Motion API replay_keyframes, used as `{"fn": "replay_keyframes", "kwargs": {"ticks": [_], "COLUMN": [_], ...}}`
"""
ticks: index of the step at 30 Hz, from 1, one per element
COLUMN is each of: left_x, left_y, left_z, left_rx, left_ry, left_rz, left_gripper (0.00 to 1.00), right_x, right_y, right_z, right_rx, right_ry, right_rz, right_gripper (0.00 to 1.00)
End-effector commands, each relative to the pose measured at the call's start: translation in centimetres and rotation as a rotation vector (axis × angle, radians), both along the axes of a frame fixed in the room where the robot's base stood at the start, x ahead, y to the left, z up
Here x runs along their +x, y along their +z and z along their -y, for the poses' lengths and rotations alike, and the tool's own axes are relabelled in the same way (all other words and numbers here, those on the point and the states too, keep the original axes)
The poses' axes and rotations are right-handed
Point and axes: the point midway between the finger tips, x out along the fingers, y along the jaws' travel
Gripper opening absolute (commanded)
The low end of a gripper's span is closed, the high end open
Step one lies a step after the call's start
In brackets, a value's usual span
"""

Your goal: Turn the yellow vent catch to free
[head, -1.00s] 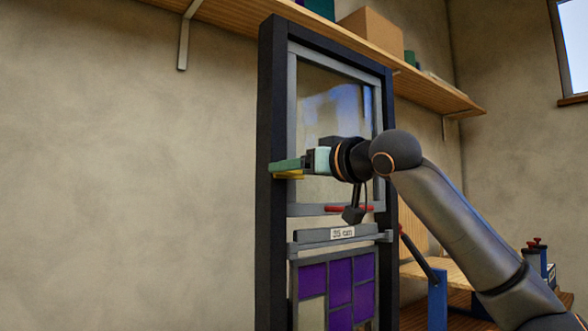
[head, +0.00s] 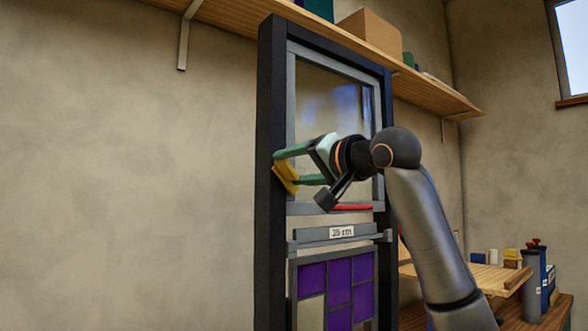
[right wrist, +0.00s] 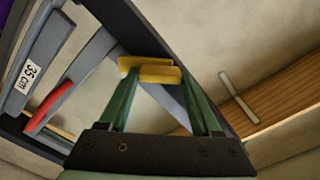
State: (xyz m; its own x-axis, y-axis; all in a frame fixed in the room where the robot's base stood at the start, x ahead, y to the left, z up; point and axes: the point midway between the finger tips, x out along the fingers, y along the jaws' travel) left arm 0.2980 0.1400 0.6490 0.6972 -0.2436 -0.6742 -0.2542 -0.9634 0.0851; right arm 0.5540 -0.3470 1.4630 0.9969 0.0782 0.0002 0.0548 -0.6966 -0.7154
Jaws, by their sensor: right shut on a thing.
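The yellow vent catch (head: 285,179) sits on the left side of the dark-framed panel (head: 272,110). It is tilted, sloping down to the right in the head view. It also shows in the right wrist view (right wrist: 150,71), between the green fingertips. My right gripper (head: 287,166) is shut on the catch, with one finger above it and one at its lower right. The fingers hide part of the catch. My left gripper is not in view.
A red handle (head: 352,208) is on the grey sash's lower edge, above a bar labelled 35 cm (head: 318,235). Purple leaded glass (head: 338,270) is below. A wooden shelf (head: 430,92) runs above and behind. A bench (head: 480,277) with blue items stands at right.

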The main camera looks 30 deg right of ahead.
Motion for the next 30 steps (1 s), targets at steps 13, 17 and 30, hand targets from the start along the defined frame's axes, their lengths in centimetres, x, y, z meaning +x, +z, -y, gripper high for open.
{"fn": "replay_keyframes", "kwargs": {"ticks": [13, 17, 30], "left_x": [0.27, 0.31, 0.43], "left_y": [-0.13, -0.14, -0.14], "left_z": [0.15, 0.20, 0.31], "left_rx": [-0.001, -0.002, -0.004], "left_ry": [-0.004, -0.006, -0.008], "left_rz": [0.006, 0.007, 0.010], "left_gripper": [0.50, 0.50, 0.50], "right_x": [0.10, 0.10, 0.06], "right_y": [-0.35, -0.39, -0.43], "right_z": [0.01, 0.01, 0.11], "right_rx": [0.421, 0.527, 0.752], "right_ry": [0.002, 0.001, -0.001], "right_rz": [-0.038, -0.046, -0.063], "right_gripper": [0.09, 0.09, 0.09]}}
